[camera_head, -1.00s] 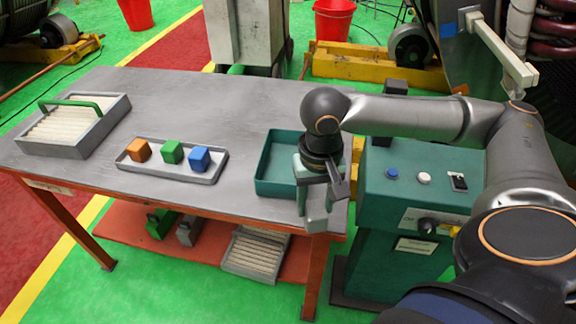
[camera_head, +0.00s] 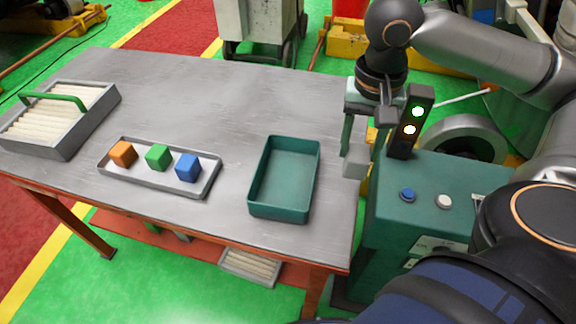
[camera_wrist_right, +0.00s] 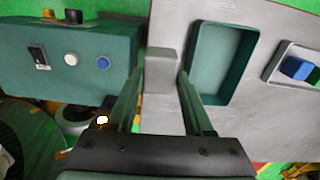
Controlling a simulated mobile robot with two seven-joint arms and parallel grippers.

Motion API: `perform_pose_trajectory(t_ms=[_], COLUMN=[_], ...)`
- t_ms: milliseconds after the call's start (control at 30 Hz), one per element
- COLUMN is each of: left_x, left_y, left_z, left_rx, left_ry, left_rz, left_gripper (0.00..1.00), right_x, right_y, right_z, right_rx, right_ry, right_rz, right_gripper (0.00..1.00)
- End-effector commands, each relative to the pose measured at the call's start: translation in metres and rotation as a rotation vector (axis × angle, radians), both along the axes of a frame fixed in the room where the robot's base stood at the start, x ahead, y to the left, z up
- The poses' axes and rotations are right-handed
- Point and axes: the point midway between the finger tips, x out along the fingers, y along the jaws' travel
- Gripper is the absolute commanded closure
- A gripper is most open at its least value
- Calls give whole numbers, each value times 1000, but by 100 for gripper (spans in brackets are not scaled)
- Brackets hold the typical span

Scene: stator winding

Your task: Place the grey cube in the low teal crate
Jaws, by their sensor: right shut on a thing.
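My right gripper (camera_head: 358,148) points down beside the table's right edge and is shut on the grey cube (camera_head: 354,165). In the right wrist view the cube (camera_wrist_right: 159,68) shows between the two fingertips (camera_wrist_right: 160,76). The low teal crate (camera_head: 285,178) stands on the table to the left of the gripper, and its inside looks empty. In the right wrist view the crate (camera_wrist_right: 219,60) is to the right of the fingers. The cube is apart from the crate. My left gripper is out of view.
A grey tray (camera_head: 207,190) holds an orange cube (camera_head: 122,153), a green cube (camera_head: 158,157) and a blue cube (camera_head: 187,167). A grey box with a green handle (camera_head: 58,101) is at far left. A teal control cabinet (camera_head: 425,178) with a light post (camera_head: 411,122) stands close right of the gripper.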

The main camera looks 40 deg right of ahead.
Motion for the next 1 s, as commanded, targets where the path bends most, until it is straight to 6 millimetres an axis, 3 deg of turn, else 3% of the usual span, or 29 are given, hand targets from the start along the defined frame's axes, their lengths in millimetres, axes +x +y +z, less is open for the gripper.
perform_pose_trajectory(t_ms=[433, 600, 1000], left_x=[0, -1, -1], left_y=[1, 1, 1], left_z=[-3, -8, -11], left_rx=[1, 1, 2], left_ry=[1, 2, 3], left_rz=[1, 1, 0], left_gripper=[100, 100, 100], right_x=[69, 88, 107], right_y=[57, 72, 86], right_z=[-39, -71, -104], right_rx=[2, 0, 0], right_ry=[1, 3, 1], right_rz=[6, 3, 2], right_gripper=[100, 100, 100])
